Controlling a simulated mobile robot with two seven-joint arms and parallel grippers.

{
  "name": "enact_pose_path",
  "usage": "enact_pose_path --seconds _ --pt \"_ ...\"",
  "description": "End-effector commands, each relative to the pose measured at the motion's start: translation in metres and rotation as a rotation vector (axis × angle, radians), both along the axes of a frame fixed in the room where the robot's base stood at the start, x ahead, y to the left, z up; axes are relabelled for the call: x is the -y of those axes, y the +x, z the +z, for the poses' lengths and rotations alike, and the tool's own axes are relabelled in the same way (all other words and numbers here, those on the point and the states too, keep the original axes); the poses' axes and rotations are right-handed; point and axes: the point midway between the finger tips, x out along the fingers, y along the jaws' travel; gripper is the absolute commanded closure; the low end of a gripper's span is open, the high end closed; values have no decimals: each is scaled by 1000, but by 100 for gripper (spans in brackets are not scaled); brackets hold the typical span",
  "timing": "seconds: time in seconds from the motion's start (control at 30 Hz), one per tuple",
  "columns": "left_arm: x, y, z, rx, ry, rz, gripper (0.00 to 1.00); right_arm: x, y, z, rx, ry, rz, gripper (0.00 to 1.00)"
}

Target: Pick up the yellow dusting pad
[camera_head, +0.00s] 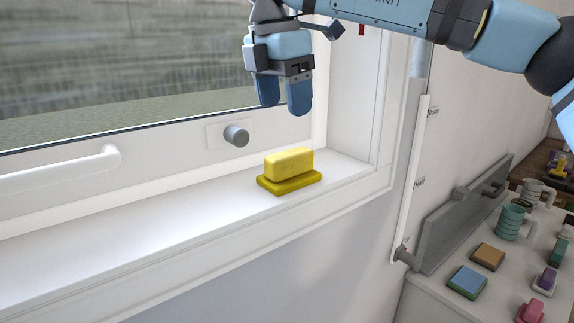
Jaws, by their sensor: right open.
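The yellow dusting pad (289,164) rests on the white window sill (225,207), near the sill's right end. It has a lighter yellow block on top of a wider, darker yellow base. My right gripper (284,106) hangs above the pad with its blue fingers pointing down. It is apart from the pad, empty and open, with a narrow gap showing between the fingers. My left gripper is out of view.
A grey round knob (236,136) and a white window handle (75,171) stick out of the frame left of the pad. At right, a white counter (428,296) holds mugs (511,222) and several colored pads.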

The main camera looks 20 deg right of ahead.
Motion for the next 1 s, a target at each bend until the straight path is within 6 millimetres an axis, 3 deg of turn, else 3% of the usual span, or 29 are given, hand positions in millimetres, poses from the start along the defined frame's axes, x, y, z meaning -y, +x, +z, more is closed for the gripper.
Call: enact_pose_path --seconds 0.2,0.47,0.7,1.0 --pt "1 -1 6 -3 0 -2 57 5 2 -36 -3 -1 0 32" --pt "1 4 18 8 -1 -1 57 8 4 -55 -2 0 1 32" --pt "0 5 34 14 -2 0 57 12 7 -90 -2 0 1 32" --pt "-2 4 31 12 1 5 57 12 8 -98 0 2 1 32"
